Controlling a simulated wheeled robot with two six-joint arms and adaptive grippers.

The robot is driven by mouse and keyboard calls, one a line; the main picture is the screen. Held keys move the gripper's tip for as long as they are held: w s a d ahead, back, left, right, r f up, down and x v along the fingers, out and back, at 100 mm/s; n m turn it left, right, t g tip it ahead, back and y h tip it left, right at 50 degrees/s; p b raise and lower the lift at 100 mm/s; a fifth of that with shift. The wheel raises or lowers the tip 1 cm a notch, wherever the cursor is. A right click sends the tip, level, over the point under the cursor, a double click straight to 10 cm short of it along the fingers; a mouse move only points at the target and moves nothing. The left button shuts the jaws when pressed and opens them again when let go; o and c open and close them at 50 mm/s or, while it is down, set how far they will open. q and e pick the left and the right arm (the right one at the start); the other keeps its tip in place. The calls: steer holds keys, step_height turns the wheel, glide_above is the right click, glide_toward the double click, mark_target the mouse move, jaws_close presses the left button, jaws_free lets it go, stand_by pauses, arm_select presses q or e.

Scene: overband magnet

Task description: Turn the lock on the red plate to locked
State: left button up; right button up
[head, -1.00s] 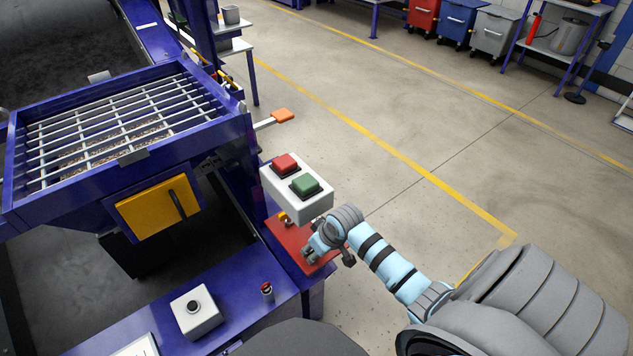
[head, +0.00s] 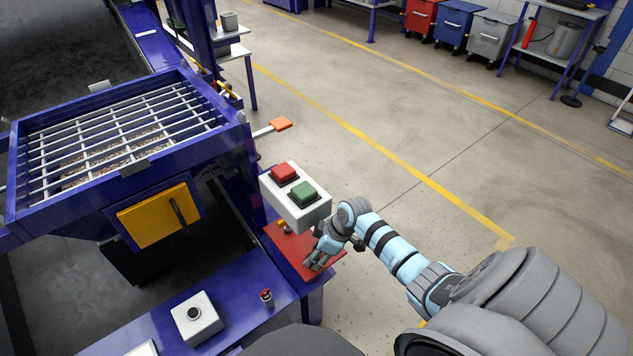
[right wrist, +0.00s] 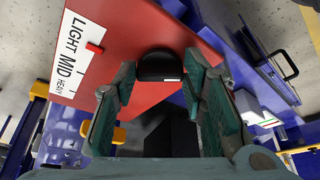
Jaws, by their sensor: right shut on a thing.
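The red plate (head: 284,243) lies at the right end of the blue bench, below the button box. My right gripper (head: 316,262) is over its front right part and hides what it holds in the head view. In the right wrist view the red plate (right wrist: 135,30) fills the top. There my right gripper (right wrist: 160,78) has its fingers on either side of a black knob (right wrist: 161,66) with a small white mark, and is shut on it. No locked or unlocked lettering can be read. My left gripper is out of view.
A white box with a red button (head: 284,172) and a green button (head: 303,192) stands close behind my right gripper. A LIGHT, MID, HEAVY scale (right wrist: 72,55) with a red pointer is on the plate. Open floor lies to the right.

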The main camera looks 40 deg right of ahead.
stand_by(0.3)
steer(key=o, duration=1.2)
steer(key=shift+c, duration=0.2)
steer(key=v, duration=1.2)
